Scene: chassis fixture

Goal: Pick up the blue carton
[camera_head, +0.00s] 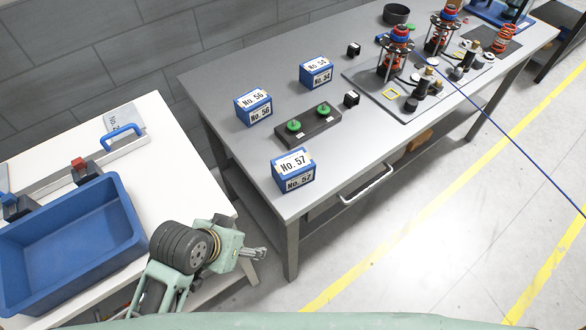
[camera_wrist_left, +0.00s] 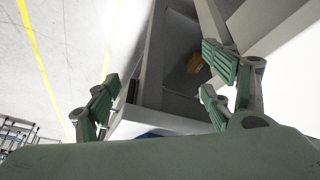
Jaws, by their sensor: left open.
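Three blue cartons with white number labels stand upright on the grey table (camera_head: 225,85). The No. 57 carton (camera_head: 293,171) is nearest, by the table's front left corner. The No. 56 carton (camera_head: 253,107) is behind it to the left, and the No. 54 carton (camera_head: 315,72) is further back. My left gripper (camera_head: 260,254) is in the gap in front of the table's left end, apart from all the cartons. In the left wrist view its fingers (camera_wrist_left: 160,88) are spread and empty. My right gripper is not in view.
A dark block with green knobs (camera_head: 308,126) lies among the cartons. A fixture plate (camera_head: 365,85) with several parts is at the right. A large blue bin (camera_head: 70,245) stands on the white table (camera_head: 150,112). A handle (camera_head: 367,187) sticks out from the grey table's front.

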